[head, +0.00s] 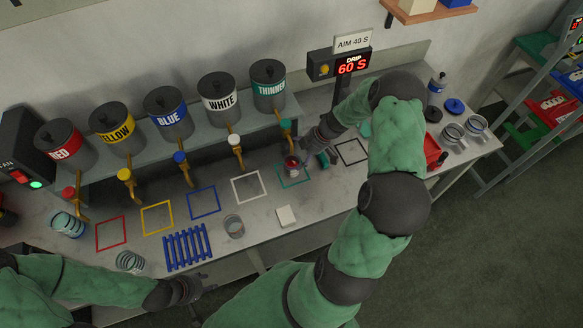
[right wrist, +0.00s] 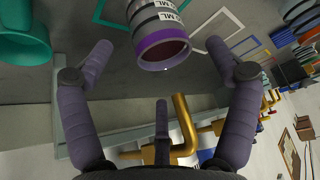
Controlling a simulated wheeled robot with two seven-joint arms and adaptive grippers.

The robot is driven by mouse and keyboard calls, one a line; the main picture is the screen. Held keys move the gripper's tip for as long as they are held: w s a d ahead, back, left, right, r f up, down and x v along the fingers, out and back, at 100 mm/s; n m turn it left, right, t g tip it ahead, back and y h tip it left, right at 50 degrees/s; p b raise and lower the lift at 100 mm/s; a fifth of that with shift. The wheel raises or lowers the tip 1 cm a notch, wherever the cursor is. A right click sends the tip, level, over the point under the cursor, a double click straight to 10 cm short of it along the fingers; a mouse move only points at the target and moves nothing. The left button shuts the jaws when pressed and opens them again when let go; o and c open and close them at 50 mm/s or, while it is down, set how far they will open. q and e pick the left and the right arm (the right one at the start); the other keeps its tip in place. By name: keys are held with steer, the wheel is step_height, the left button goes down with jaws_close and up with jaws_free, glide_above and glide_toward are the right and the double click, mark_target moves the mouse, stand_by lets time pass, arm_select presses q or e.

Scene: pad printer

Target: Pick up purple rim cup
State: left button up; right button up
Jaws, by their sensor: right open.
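The purple rim cup (right wrist: 166,47) shows in the right wrist view at the top, with a purple band at its rim, printed marks on its side and dark red inside. In the head view a small cup with red inside (head: 291,166) stands at the teal square under the THINNER tap. My right gripper (head: 322,146) is just right of that cup. In the right wrist view its fingers (right wrist: 158,48) are spread, with the cup ahead between the tips and no clear contact. My left gripper (head: 188,290) is at the bench's front edge, away from the cup; its jaws are too small to judge.
Ink cans with taps line the back shelf, the THINNER can (head: 269,85) nearest. A teal object (right wrist: 22,35) lies beside the gripper. A red tray (head: 434,152) is at right.

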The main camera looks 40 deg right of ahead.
mark_target(295, 161)
steer(key=x, duration=0.4)
steer(key=shift+f, duration=0.3)
steer(key=shift+s, duration=0.1)
steer(key=shift+a, duration=0.1)
steer(key=c, duration=1.6)
